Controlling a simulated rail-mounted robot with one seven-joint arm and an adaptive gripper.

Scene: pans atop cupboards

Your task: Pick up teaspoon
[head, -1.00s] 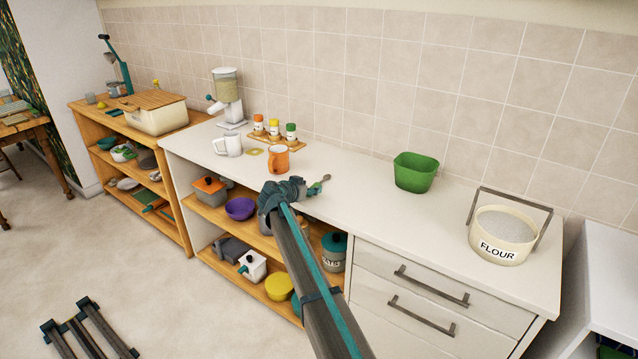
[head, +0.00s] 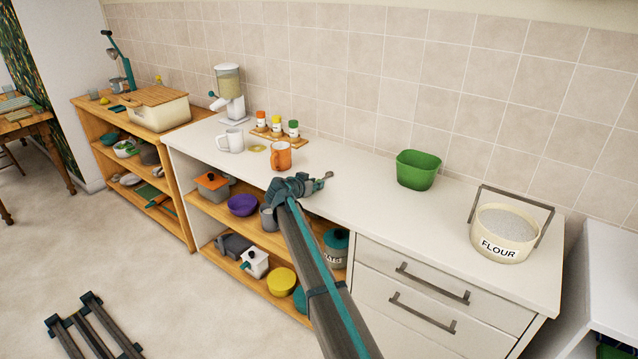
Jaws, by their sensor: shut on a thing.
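My gripper (head: 313,185) is over the front part of the white counter, right of the orange mug (head: 281,156). It is shut on the teaspoon (head: 327,176), a small thing whose end sticks out just beyond the fingers. The fingers and arm hide most of the teaspoon. Whether it touches the counter or is raised cannot be told from this distance.
A green bowl (head: 418,169) and a flour bin (head: 503,240) stand right. The counter (head: 365,190) before the bowl is clear.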

